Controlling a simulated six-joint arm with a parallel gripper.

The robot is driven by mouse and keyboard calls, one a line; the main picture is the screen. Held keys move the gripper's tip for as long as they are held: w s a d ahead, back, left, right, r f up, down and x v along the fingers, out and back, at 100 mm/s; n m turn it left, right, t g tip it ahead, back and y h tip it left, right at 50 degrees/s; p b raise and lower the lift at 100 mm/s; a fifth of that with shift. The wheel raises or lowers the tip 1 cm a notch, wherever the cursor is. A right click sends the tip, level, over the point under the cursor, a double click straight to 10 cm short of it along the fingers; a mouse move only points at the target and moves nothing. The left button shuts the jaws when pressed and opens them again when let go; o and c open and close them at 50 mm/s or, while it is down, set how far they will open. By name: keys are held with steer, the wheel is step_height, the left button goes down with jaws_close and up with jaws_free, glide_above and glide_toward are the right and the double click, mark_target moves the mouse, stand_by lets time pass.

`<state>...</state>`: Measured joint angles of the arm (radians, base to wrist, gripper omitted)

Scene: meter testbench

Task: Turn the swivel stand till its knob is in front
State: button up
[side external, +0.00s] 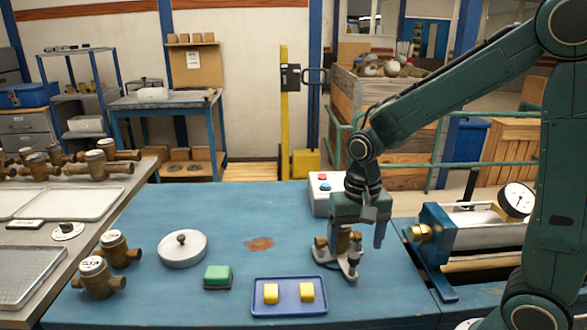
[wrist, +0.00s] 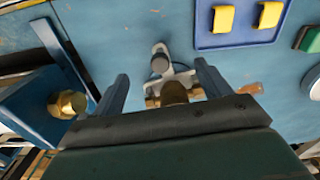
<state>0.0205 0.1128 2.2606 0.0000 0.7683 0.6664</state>
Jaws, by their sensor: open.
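The swivel stand appears to be the small grey stand (side external: 351,264) under a brass meter body (side external: 343,241) on the blue bench. In the wrist view, the grey stand (wrist: 161,50) carries a dark round knob (wrist: 160,64) on the side away from my gripper's palm. The brass body (wrist: 173,93) lies between the fingers there, with pipe ends to both sides. My gripper (side external: 358,234) points down over the stand, its open fingers on either side; I cannot tell whether they touch it. The palm hides part of the stand in the wrist view (wrist: 162,76).
A blue tray (side external: 289,309) with two yellow blocks and a green block (side external: 217,277) lie in front. A white round lid-like piece (side external: 182,251) sits left. A blue fixture with a gauge (side external: 516,200) stands close on the right. A white button box (side external: 322,194) is behind.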

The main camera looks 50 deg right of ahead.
steer(key=shift+f, duration=1.15)
stand_by(0.4)
steer(key=c, duration=0.4)
steer(key=shift+c, duration=0.2)
